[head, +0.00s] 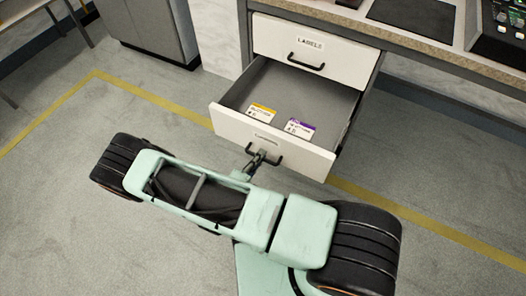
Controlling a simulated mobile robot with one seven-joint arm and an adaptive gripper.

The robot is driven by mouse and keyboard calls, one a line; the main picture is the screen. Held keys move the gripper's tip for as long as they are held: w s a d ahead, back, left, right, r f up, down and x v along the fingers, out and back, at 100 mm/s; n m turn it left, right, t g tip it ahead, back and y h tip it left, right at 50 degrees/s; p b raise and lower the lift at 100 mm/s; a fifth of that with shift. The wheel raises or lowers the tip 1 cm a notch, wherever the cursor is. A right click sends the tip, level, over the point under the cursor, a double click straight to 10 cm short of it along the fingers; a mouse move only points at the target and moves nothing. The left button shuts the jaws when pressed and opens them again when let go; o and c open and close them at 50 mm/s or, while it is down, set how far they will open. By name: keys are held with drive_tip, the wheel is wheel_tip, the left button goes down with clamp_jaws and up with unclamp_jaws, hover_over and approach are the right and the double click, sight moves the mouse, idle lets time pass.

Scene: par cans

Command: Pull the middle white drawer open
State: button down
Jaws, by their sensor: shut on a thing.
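The middle white drawer (308,161) is the lower of the two fronts I see, and it stands far out from the cabinet. Its grey inside shows, with a yellow-edged label card (261,112) and a purple-edged label card (299,128) lying in it. The drawer's dark bar handle (277,155) is on its front. My gripper (259,156) is at this handle, shut on it. The fingertips are small and partly hidden by my arm.
A closed white drawer marked LABELS (310,46) is above. A worktop (410,42) with a dark mat and a control panel (503,30) runs over it. A grey cabinet (152,28) stands at the back left. Grey floor with yellow lines is clear at left.

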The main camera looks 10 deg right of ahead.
drive_tip(key=shift+v, duration=0.8)
drive_tip(key=shift+f, duration=0.15)
drive_tip(key=c, duration=2.1)
unclamp_jaws()
